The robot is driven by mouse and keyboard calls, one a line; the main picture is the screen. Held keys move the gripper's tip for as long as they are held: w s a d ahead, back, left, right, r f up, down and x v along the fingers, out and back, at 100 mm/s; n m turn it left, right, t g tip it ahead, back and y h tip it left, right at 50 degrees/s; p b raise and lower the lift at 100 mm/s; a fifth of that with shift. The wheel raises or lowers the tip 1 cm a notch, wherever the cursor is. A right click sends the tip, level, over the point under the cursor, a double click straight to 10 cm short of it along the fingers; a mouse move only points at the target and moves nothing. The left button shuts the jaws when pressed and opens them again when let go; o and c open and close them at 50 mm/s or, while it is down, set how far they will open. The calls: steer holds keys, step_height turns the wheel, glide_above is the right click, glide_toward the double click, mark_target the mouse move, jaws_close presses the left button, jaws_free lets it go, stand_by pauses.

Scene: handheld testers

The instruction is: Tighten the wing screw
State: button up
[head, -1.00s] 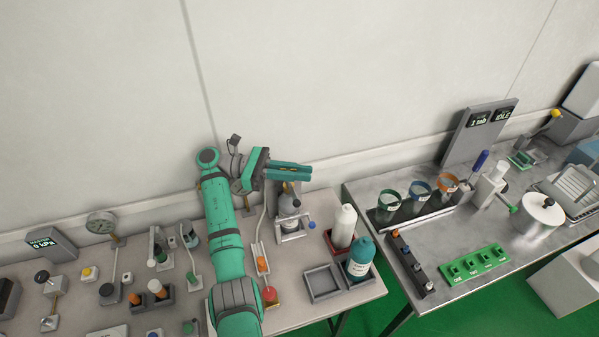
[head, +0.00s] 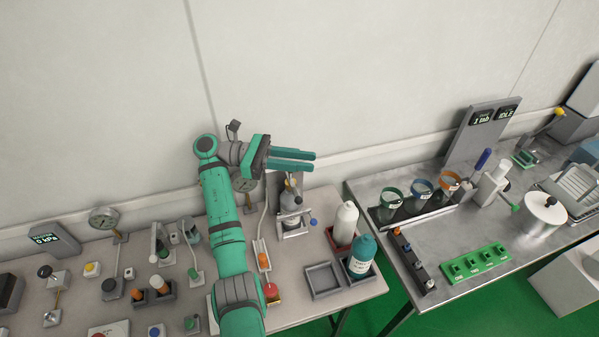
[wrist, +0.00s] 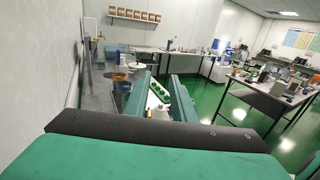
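My gripper (head: 314,160) is in the air above the back of the left bench, its fingers pointing right. In the wrist view my gripper (wrist: 162,78) has two green fingers with a clear gap and nothing between them. I cannot make out which part is the wing screw. The fixture is apart from my gripper.
A white bottle (head: 346,222) and a teal bottle (head: 361,256) stand in trays right of the fixture. An empty grey tray (head: 323,281) lies in front. A dial gauge (head: 103,219) and several small testers fill the left. A metal table (head: 400,293) stands right, across a gap.

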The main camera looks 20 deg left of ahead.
steer(key=s+d+r, duration=0.3)
steer(key=s+r, duration=0.5)
steer(key=s, duration=0.4)
steer(key=shift+s+r, duration=0.4)
steer(key=shift+w, duration=0.1)
